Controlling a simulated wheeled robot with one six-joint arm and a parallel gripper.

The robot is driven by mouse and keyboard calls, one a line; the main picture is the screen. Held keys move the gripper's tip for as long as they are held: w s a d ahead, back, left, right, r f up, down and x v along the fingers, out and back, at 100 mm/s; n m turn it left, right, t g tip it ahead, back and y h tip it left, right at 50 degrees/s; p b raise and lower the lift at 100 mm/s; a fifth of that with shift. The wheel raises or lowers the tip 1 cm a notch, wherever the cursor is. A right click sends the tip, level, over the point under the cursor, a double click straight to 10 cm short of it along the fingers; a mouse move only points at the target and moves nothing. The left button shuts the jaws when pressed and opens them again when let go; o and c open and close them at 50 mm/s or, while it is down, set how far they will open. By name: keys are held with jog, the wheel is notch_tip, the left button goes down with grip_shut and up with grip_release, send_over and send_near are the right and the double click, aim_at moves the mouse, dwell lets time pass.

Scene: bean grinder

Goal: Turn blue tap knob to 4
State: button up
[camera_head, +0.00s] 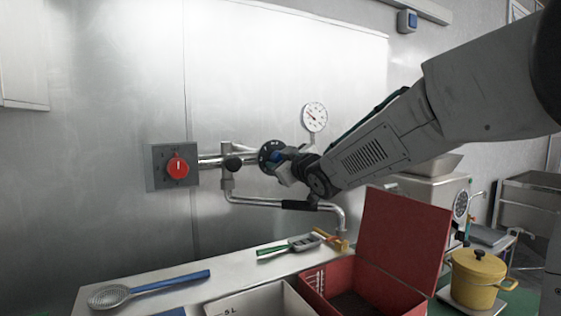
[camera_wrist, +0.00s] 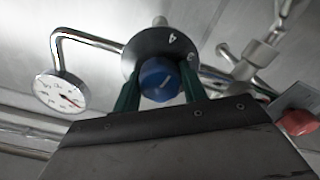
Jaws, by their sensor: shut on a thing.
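The blue tap knob (camera_wrist: 160,80) sits on a dark round dial plate (camera_wrist: 148,45) with white numbers. A 4 shows near the top of the plate and a 3 to its right in the wrist view. The knob has a pale mark on its face. My gripper (camera_wrist: 160,88) is shut on the knob, with a green finger on each side. In the head view the knob (camera_head: 277,156) is partly hidden by my gripper (camera_head: 283,163), and the dial plate (camera_head: 265,152) shows to its left. I cannot tell exactly which number the mark points to.
A red knob (camera_head: 178,167) on a grey box is left along the pipe. A pressure gauge (camera_head: 314,117) stands above right. A spout pipe (camera_head: 270,201) runs below.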

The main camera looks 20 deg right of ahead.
jog(key=shift+f+n, duration=0.15)
jog(key=shift+n, duration=0.35)
jog(key=o, duration=1)
jog(key=shift+s, duration=0.1)
jog(key=s, duration=0.3)
jog(key=s+d, duration=0.1)
jog(key=s, duration=0.3)
jog(key=shift+s+d, duration=0.2)
jog(key=shift+s, duration=0.05)
